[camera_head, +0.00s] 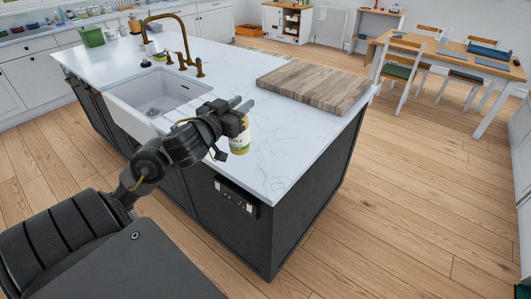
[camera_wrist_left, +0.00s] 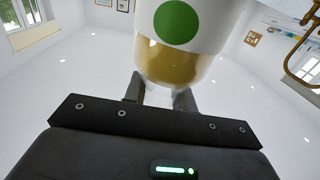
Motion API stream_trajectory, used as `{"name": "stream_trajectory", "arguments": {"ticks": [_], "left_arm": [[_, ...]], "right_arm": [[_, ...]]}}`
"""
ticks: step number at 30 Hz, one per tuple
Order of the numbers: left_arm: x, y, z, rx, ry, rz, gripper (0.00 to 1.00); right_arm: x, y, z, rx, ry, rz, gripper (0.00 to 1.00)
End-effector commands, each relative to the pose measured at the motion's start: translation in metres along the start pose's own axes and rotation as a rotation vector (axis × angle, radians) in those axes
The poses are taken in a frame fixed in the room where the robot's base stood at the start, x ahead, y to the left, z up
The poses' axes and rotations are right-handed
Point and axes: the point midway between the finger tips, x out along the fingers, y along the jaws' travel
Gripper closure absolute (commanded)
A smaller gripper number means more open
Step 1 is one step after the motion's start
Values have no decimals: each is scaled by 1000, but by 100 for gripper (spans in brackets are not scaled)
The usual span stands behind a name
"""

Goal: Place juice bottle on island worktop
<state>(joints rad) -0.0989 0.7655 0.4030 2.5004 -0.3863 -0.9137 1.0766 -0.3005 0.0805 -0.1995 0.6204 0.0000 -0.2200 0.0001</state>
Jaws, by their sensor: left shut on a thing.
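The juice bottle (camera_head: 240,142) has a white label with green and a yellowish lower part. My left gripper (camera_head: 242,104) is shut on it, and the gripper body hides its upper part in the head view. In the left wrist view the bottle (camera_wrist_left: 180,45) shows large, with a green disc on its label, between the fingers (camera_wrist_left: 160,98). The island worktop (camera_head: 285,140) is white marbled stone. The bottle shows over its near part, right of the sink. I cannot tell whether its base touches the worktop. My right gripper is not in view.
A white sink (camera_head: 158,95) with a brass tap (camera_head: 180,50) is set into the island's left part. A wooden board (camera_head: 313,84) covers the far right part. The marble between board and near edge is clear. A dining table (camera_head: 440,55) stands at the back right.

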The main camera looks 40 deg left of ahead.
Motion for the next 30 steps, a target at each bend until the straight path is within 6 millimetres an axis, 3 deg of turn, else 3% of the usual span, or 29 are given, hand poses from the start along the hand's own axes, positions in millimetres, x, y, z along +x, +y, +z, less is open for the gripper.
{"name": "stream_trajectory", "arguments": {"ticks": [5, 11, 15, 21, 30], "left_arm": [[26, 1, 13, -9, 4, 1, 100], [78, 1, 36, -11, 1, 1, 100], [105, 1, 62, -8, -2, 2, 100], [128, 1, 87, -4, 0, 1, 100], [136, 1, 96, -2, 1, 2, 100]], "right_arm": [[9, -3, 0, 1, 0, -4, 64], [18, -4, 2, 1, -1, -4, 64], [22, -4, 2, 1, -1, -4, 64], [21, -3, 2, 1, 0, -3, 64], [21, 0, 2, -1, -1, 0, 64]]}}
